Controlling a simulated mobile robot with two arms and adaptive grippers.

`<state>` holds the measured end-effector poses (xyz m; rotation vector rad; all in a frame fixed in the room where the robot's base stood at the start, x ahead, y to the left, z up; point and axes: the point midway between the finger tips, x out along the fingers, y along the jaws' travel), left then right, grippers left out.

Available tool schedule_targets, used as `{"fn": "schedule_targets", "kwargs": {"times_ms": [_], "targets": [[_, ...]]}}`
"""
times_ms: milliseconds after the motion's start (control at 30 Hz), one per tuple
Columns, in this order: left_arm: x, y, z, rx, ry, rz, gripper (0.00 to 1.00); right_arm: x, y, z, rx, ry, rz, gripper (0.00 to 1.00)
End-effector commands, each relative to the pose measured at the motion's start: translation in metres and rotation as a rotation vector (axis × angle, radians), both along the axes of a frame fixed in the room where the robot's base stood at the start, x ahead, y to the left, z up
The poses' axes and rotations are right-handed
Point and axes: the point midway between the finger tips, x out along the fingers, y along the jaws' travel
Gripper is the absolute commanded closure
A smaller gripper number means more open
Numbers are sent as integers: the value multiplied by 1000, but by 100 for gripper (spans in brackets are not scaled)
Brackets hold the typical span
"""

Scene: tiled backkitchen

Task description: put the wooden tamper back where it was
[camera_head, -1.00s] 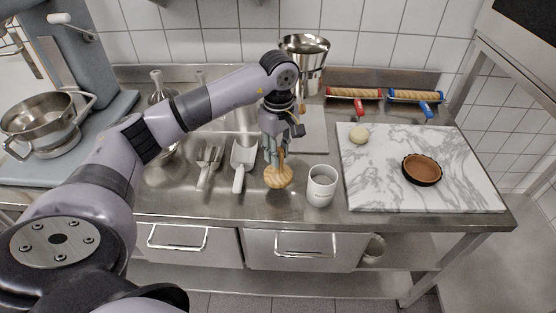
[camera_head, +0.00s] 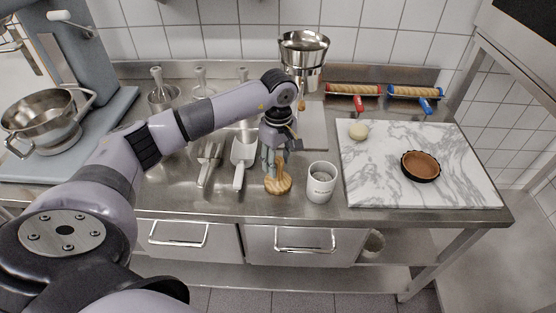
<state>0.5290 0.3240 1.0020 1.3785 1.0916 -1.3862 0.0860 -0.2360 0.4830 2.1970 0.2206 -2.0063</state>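The wooden tamper (camera_head: 278,185), with a round base and a narrow handle, is at the front middle of the steel counter, just left of a white mug (camera_head: 320,183). It is nearly upright, base down, at or just above the counter; I cannot tell if the base touches. My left gripper (camera_head: 273,164) points down over it. Its fingers are at the handle and appear shut on it, though they partly hide the grip. My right gripper is not in view.
Left of the tamper lie a white scoop (camera_head: 242,164) and a metal utensil (camera_head: 208,164). A steel pot (camera_head: 304,52) stands behind my gripper.

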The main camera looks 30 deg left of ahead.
Motion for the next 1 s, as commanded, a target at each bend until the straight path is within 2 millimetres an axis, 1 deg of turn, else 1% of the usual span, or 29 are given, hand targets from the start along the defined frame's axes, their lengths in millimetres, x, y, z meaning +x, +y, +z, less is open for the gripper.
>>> {"fn": "schedule_targets", "kwargs": {"times_ms": [300,400,467,567,800,900,1000], "targets": [[0,0,1,0,0,0,54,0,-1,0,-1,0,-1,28],[0,0,5,0,0,0,54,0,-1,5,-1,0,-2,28],[1,0,9,0,-3,0,54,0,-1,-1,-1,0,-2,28],[2,0,25,0,-7,-1,54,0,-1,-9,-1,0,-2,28],[2,0,78,0,-7,0,54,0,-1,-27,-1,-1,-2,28],[2,0,97,1,-5,1,54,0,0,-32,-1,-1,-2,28],[2,0,111,0,-4,1,54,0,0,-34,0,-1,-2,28]]}}
